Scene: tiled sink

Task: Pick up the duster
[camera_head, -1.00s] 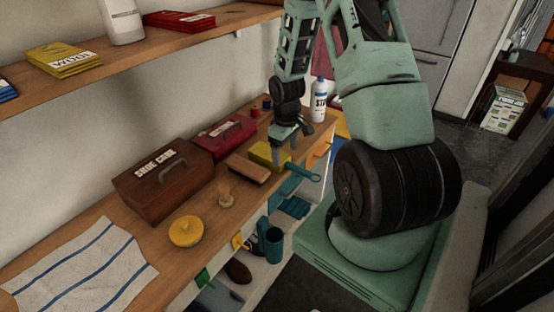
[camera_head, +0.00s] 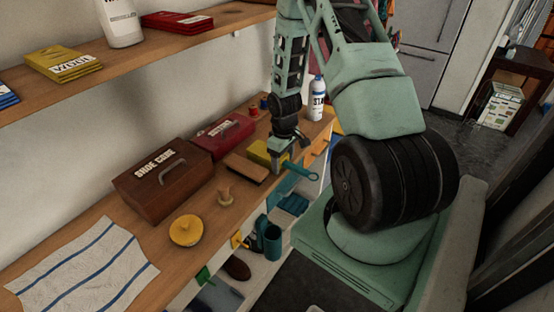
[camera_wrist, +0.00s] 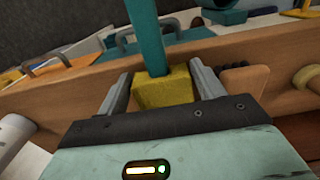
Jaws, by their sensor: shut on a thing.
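The duster has a yellow block-shaped head (camera_head: 258,153) and a teal handle (camera_head: 300,172). It is at the front edge of the wooden shelf top, with the handle sticking out past the edge. My gripper (camera_head: 285,158) is over the head from above. In the wrist view the yellow head (camera_wrist: 162,91) is between the two grey fingers (camera_wrist: 162,88), which are shut on it. The teal handle (camera_wrist: 149,45) runs away from the gripper there. In the head view the fingers partly hide the duster. I cannot tell whether it still touches the shelf.
Filled compartments lie below the front edge. An upper shelf (camera_head: 140,50) overhangs at left.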

